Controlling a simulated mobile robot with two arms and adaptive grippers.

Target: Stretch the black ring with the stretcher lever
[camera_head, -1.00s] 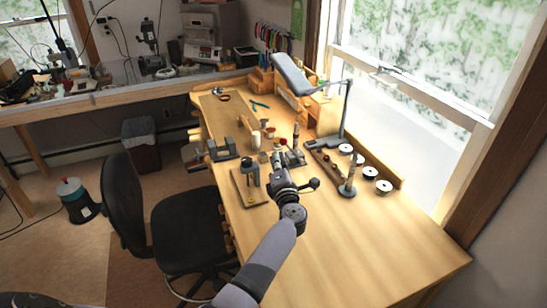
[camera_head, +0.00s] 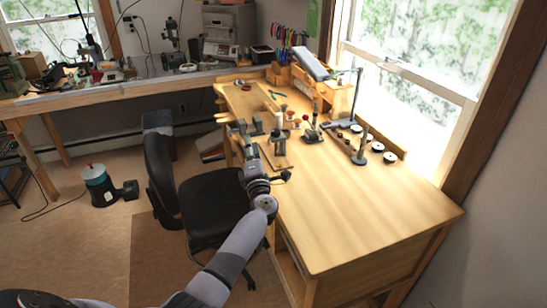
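My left gripper (camera_head: 250,157) is at the left edge of the wooden workbench (camera_head: 365,200), just left of a small wooden board with an upright grey tool (camera_head: 279,139). Its fingers are too small and overlapped to tell whether they are open or shut. A tool with a dark upright post (camera_head: 314,122) and a red-tipped lever (camera_head: 305,117) stands right of that board; it looks like the stretcher. I cannot pick out the black ring. My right gripper is not in view.
A dark grey vise-like tool (camera_head: 247,127) sits at the bench's left edge. A grey lamp (camera_head: 312,63) and several white spools (camera_head: 376,147) stand toward the window. A black chair (camera_head: 209,205) is left of the bench. The bench's near right part is clear.

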